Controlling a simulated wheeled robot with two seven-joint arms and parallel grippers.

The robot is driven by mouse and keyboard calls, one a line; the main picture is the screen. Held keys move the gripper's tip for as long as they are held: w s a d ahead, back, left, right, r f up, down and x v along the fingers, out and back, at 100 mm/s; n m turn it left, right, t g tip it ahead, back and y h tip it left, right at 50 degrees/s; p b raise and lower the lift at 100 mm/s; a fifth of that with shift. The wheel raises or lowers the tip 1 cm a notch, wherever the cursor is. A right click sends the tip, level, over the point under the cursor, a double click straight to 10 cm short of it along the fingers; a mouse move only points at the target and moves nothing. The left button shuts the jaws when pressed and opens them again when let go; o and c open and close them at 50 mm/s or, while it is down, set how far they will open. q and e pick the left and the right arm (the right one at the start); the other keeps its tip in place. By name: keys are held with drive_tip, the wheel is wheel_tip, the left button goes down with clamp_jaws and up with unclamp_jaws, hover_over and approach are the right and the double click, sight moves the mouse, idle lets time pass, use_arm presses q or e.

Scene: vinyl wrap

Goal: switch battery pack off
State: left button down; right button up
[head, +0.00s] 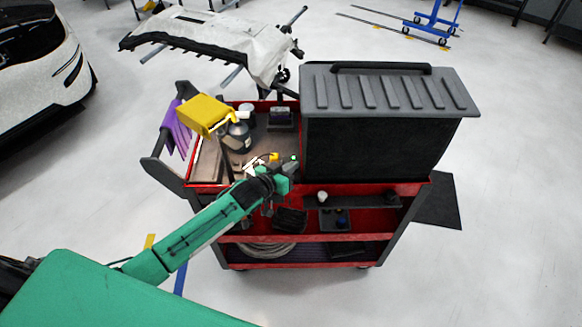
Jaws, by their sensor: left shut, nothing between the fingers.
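No switch can be made out in the head view, and I cannot tell for sure which thing is the battery pack. A large black box (370,145) with a ribbed grey lid and a black handle stands on the right part of the red cart (330,188). My left gripper (289,164) is at the cart's front edge, just left of the box. Its fingers are shut and hold nothing. They are small in the picture, and I cannot tell whether they touch anything. My right gripper is out of view.
Left of the box, the cart top holds a yellow container (203,113), a dark bottle (237,137) and a small dark device (281,117). A purple cloth (178,129) hangs at the cart's left end. Lower shelves hold small items and a coiled hose (262,251).

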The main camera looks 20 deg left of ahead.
use_arm(q)
drive_tip(key=shift+d+f, duration=0.1)
drive_tip(key=shift+f, duration=0.4)
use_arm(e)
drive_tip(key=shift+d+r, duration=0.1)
